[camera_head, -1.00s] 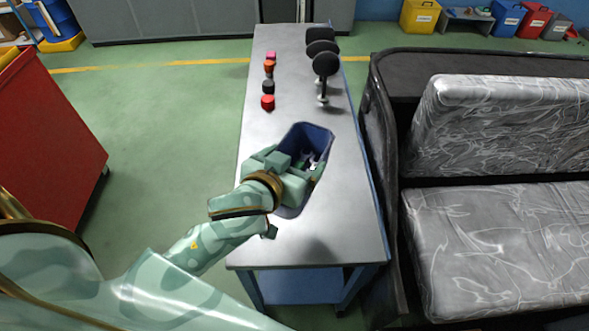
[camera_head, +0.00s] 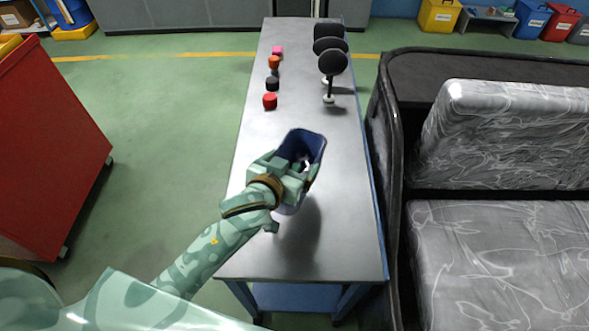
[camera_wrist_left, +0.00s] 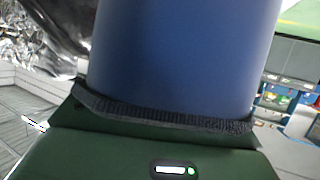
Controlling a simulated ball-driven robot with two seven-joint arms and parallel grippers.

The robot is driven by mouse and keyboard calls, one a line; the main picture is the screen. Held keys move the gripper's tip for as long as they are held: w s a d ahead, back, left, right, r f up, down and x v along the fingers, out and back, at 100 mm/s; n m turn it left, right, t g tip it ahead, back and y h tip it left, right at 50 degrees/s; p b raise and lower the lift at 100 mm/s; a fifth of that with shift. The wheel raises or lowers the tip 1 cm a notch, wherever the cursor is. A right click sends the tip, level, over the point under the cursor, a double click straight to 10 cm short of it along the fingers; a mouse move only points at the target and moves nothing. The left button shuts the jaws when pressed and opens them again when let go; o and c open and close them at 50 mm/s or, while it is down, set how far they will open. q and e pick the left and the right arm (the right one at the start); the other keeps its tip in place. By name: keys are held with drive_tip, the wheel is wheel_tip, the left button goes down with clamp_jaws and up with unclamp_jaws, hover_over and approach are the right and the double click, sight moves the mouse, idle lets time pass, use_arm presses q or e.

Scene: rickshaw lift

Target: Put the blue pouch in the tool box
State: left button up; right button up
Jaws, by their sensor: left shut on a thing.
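The blue pouch (camera_head: 310,142) is a dark blue, open-topped thing above the grey table. My left gripper (camera_head: 301,165) is shut on it, with green finger parts across its opening. A dark shadow lies on the table just nearer than the pouch. In the left wrist view the pouch (camera_wrist_left: 180,60) fills the middle as a smooth blue surface, behind a dark green part with a black edge strip. I cannot make out a tool box in these views. My right gripper is not in view.
On the grey table (camera_head: 260,255) stand a red knob (camera_head: 270,101), other small coloured pieces and several black round-headed items (camera_head: 333,62). A grey patterned seat (camera_head: 500,260) is to the right, a red cabinet (camera_head: 45,150) to the left. Coloured bins (camera_head: 530,18) stand far back. The near tabletop is clear.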

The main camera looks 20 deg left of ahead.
sight(298, 157)
use_arm(q)
drive_tip(key=w+f+b, duration=0.1)
drive_tip(key=w+f, duration=0.1)
drive_tip(key=w+f+b, duration=0.1)
drive_tip(key=w+f, duration=0.1)
drive_tip(key=w+a+f+b, duration=0.1)
drive_tip(key=w+f, duration=0.1)
drive_tip(key=shift+w+a+f, duration=0.1)
drive_tip(key=shift+w+f, duration=0.05)
drive_tip(key=f, duration=0.1)
drive_tip(key=f+b, duration=0.2)
drive_tip(key=shift+w+a+f, duration=0.1)
drive_tip(key=shift+w+f, duration=0.2)
drive_tip(key=shift+f, duration=0.1)
drive_tip(key=shift+r, duration=0.1)
drive_tip(key=o, duration=1.1)
